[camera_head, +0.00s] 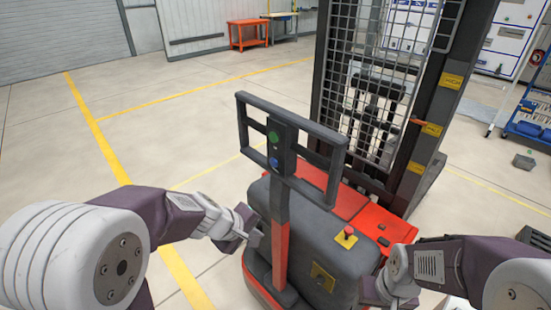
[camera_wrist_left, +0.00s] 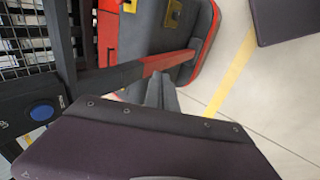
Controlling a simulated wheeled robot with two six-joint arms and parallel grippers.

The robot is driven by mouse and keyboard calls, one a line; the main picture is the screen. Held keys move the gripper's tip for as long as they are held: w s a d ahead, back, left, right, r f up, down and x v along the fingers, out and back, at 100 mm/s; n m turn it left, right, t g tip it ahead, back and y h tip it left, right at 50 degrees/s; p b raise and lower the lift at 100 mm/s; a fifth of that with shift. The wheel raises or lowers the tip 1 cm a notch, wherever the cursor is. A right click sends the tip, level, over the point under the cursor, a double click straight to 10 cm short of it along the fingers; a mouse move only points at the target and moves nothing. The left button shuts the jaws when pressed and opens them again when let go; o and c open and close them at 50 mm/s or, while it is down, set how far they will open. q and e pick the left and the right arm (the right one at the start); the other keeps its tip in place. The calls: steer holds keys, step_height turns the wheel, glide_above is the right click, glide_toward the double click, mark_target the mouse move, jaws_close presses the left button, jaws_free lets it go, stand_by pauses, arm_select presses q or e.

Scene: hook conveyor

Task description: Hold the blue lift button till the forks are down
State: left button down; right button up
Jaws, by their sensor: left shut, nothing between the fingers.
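The blue lift button (camera_head: 273,162) is on the dark upright post of the stacker's handle frame, below a green button (camera_head: 273,136). The blue button also shows at the left of the left wrist view (camera_wrist_left: 42,112), apart from the fingers. My left gripper (camera_head: 253,236) is shut and empty, beside the post and lower than the button, not touching the button. Its fingers (camera_wrist_left: 161,92) show in the wrist view in front of the red and dark post. The forks cannot be made out; the stacker's body and mast (camera_head: 440,110) block the view.
The stacker's dark handle frame (camera_head: 243,125) surrounds the button post. A red emergency knob (camera_head: 347,232) stands on its grey body. An orange table (camera_head: 248,33) is far back. A blue cart (camera_head: 530,120) stands at the right. The floor left of the stacker is clear.

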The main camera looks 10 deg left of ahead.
mark_target(274, 162)
arm_select(q)
steer(key=w+a+r+n+t+p, duration=0.1)
steer(key=w+a+r+n, duration=0.2)
steer(key=r, duration=0.2)
steer(key=w+a+r+n+t+p, duration=0.2)
steer(key=w+a+r+n, duration=0.1)
steer(key=r, duration=0.3)
steer(key=shift+w+n+t+y+p, duration=0.3)
steer(key=shift+w+n+y, duration=0.1)
steer(key=shift+w, duration=0.35)
steer(key=w+d+p, duration=0.1)
steer(key=w+d, duration=0.4)
steer(key=w, duration=0.2)
steer(key=shift+d+p, duration=0.2)
steer(key=shift+p, duration=0.1)
stand_by(0.8)
steer(key=shift+w+d, duration=0.25)
steer(key=shift+w, duration=0.05)
